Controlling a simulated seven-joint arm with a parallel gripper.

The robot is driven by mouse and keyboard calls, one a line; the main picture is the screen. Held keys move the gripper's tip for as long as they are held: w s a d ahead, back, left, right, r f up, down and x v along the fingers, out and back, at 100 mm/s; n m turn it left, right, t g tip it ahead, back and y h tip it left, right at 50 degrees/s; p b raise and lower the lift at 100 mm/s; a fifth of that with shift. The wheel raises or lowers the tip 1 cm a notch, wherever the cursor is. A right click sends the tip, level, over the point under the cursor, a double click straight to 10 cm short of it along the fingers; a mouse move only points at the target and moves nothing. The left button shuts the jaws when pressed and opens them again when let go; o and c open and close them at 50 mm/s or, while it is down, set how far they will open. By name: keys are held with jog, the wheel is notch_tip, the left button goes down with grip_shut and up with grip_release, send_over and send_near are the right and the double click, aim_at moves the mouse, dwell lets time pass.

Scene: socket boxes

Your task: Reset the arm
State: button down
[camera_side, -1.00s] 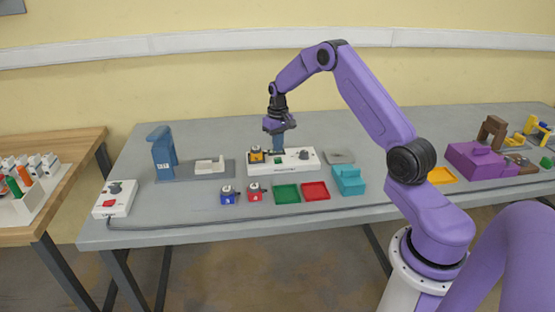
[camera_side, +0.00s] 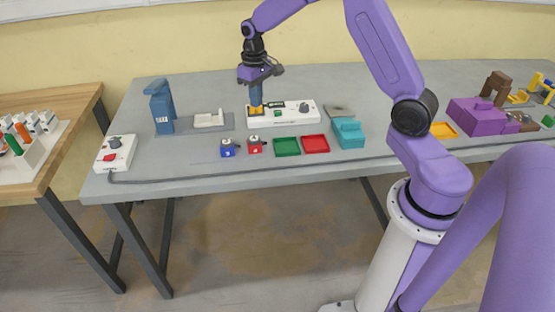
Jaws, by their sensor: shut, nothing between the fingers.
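My gripper (camera_side: 256,106) points straight down on blue fingers, shut, with nothing held. Its tips are at or just above a yellow socket box (camera_side: 257,113) at the left end of the long white station (camera_side: 296,114). The fingers partly hide this box, and I cannot tell whether they touch it. A blue socket box (camera_side: 227,148) and a red socket box (camera_side: 254,146) stand on the table in front of the station.
A green tray (camera_side: 287,147), a red tray (camera_side: 315,143) and a teal block (camera_side: 348,133) are right of the boxes. A blue press (camera_side: 161,108) stands left. A white control box (camera_side: 115,154) trails a cable along the front edge. A purple block (camera_side: 478,116) is far right.

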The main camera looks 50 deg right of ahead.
jog(key=s+a+r+n, duration=0.3)
jog(key=s+a, duration=0.4)
jog(key=s, duration=0.1)
jog(key=s+a+r+n, duration=0.2)
jog(key=s+a+r, duration=0.1)
jog(key=s+a, duration=0.4)
jog(key=s+n, duration=0.7)
jog(key=s, duration=1.4)
jog(key=shift+r, duration=0.45)
jog(key=shift+w, duration=0.1)
